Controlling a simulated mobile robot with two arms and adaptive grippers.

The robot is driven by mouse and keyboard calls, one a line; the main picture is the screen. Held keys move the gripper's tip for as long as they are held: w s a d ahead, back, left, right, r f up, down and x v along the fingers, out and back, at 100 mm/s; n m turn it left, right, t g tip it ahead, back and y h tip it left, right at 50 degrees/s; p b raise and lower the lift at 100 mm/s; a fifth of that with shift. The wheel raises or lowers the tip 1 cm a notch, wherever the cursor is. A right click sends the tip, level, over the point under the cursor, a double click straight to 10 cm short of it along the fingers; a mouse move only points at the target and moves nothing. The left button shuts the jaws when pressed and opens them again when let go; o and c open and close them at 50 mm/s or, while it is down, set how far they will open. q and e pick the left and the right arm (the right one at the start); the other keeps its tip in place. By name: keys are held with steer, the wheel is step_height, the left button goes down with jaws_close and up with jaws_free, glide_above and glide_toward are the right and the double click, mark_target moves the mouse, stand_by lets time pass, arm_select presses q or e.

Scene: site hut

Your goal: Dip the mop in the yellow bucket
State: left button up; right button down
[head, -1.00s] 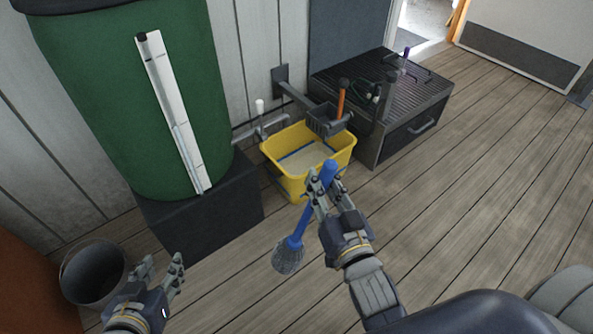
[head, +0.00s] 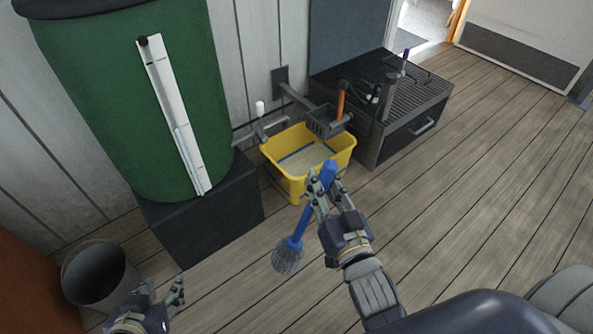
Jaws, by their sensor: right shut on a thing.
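The mop (head: 289,258) has a blue handle and a grey head of strands. My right gripper (head: 322,188) is shut on its handle, and the mop hangs tilted with its head down and to the left, in front of the bucket in the picture. The yellow bucket (head: 290,186) stands on the floor against the wall, with pale liquid and a blue line inside. The mop head is outside the bucket. My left gripper (head: 168,291) is at the bottom left, empty, with its fingers apart.
A green barrel (head: 120,100) stands on a black block (head: 210,220) to the left of the bucket. A grey pail (head: 98,274) is at the lower left. A dark ribbed cabinet (head: 412,125) is right of the bucket, and a wall-mounted wringer-like holder (head: 325,121) overhangs its rim.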

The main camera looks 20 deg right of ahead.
mark_target(325, 177)
steer(key=shift+r+p, duration=0.35)
steer(key=shift+r, duration=0.1)
steer(key=shift+r+p, duration=0.35)
steer(key=shift+p, duration=0.1)
steer(key=shift+r+p, duration=0.6)
steer(key=shift+p, duration=0.1)
steer(key=shift+r+p, duration=0.4)
steer(key=shift+p, duration=0.1)
arm_select(q)
steer(key=s+a+f+g, duration=0.1)
steer(key=s+g, duration=0.1)
steer(key=s, duration=0.3)
steer(key=s+a+f+g+y, duration=0.1)
steer(key=s+a+g, duration=0.1)
steer(key=s, duration=0.3)
steer(key=shift+g, duration=0.6)
steer(key=shift+a, duration=0.1)
